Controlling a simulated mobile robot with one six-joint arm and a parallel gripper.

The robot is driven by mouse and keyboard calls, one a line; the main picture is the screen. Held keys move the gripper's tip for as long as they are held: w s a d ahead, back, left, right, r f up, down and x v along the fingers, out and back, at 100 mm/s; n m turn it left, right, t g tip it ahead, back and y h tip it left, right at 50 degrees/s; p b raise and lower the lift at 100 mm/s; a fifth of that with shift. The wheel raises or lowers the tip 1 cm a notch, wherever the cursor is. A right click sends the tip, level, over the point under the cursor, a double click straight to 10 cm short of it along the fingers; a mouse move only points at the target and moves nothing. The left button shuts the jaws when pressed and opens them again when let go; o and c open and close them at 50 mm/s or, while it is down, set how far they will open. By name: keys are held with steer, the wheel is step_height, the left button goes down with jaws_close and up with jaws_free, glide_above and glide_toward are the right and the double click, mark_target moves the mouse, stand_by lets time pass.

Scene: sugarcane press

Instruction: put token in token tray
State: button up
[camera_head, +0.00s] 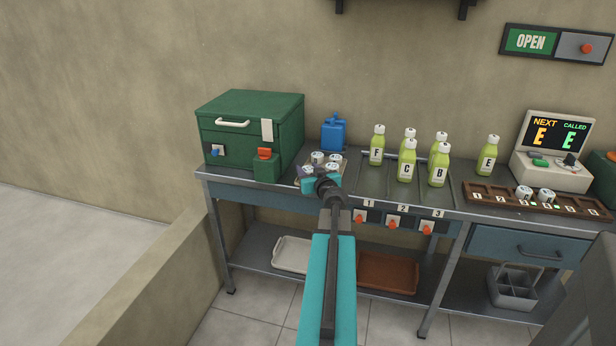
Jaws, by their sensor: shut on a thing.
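My gripper (321,182), with teal fingers, is at the front edge of a small tray (343,160) on the left part of the counter. The tray bears several white round tokens (318,157) with dark marks on top. My gripper is shut on a token, but the fingers and wrist mostly hide it. I cannot tell whether it touches the tray. A brown slotted rack (480,194) lies at the counter's right front, with two white tokens (546,195) standing in its middle slots. I cannot tell from the picture which holder is the token tray.
A green box (250,105) and blue can (333,132) stand beside and behind the small tray. Several green bottles (407,162) stand mid-counter; bottle E (487,157) stands apart. Numbered red buttons (393,223) line the front edge.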

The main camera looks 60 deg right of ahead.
steer(key=shift+f, duration=0.6)
steer(key=shift+f, duration=0.1)
steer(key=o, duration=1)
steer(key=shift+o, duration=0.2)
steer(key=shift+s+a, duration=0.1)
steer(key=p+v, duration=0.3)
steer(key=v, duration=0.4)
steer(key=shift+r, duration=0.3)
